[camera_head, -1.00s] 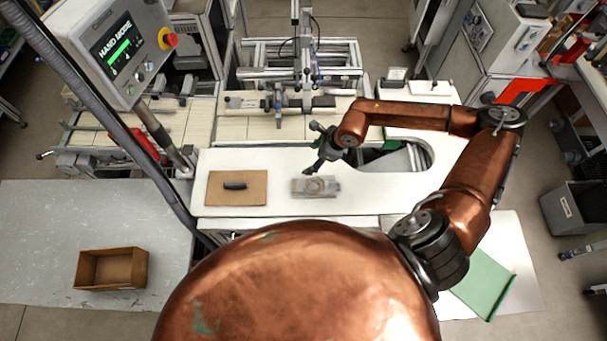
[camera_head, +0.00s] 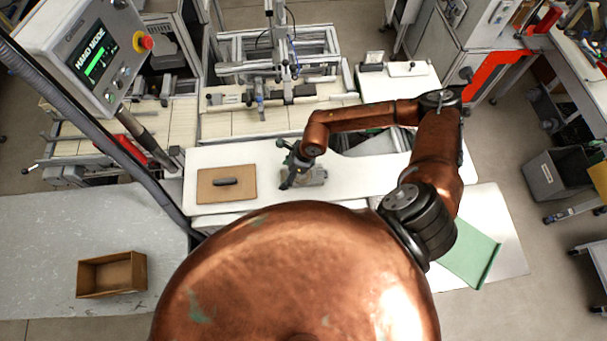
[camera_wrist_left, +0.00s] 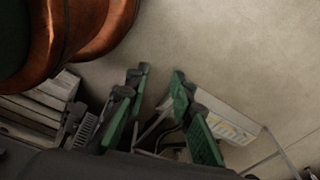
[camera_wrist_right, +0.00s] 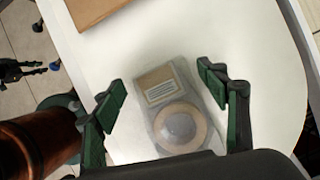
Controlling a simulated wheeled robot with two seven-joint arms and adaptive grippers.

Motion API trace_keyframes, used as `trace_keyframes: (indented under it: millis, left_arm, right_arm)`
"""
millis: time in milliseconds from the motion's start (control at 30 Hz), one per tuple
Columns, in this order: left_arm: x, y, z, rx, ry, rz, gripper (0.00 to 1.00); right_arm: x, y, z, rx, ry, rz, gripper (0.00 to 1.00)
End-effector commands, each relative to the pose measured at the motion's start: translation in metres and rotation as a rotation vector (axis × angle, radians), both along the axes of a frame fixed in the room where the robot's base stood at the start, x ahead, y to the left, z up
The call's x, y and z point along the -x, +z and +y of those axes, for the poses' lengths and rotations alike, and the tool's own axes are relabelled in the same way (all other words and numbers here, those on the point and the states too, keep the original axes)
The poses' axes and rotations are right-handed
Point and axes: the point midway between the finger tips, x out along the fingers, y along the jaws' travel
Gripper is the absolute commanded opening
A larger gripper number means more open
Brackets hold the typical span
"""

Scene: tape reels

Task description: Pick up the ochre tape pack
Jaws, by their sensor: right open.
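The tape pack (camera_wrist_right: 181,124) lies flat on the white worktop, a clear pouch with a pale ochre-tan ring and a printed label. In the head view the pack (camera_head: 316,178) is partly hidden behind my right gripper (camera_head: 289,176). In the right wrist view, my right gripper (camera_wrist_right: 160,82) is open, its green-padded fingers on either side of the pack, with nothing between them touching it. My left gripper (camera_wrist_left: 160,80) is open and empty in the left wrist view, over grey floor, and is not visible in the head view.
A brown board (camera_head: 242,184) with a dark handle lies left of the pack on the white worktop (camera_head: 360,181). An open cardboard box (camera_head: 112,274) stands on the grey surface at the left. A control panel (camera_head: 95,50) on a post rises at the upper left.

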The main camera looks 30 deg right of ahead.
Motion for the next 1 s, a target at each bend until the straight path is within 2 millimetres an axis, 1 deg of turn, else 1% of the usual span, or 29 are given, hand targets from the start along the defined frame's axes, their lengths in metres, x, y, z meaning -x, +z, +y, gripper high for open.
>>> trace_keyframes:
  millis: [100,467,833,1000]
  left_arm:
    - [0.0,-0.001,0.0,0.0,0.0,0.001,0.22]
    - [0.014,-0.002,-0.001,0.001,0.004,0.018,0.22]
    - [0.014,-0.002,-0.002,0.002,0.004,0.018,0.22]
    - [0.012,-0.002,-0.002,0.001,0.003,0.015,0.22]
  right_arm:
    - [0.0,0.0,-0.001,0.0,-0.001,0.0,0.67]
    - [0.0,0.0,-0.001,0.0,-0.002,0.0,0.42]
    - [0.001,0.0,-0.002,0.001,-0.002,0.001,0.17]
    - [0.0,0.0,-0.002,0.001,-0.002,0.001,0.17]
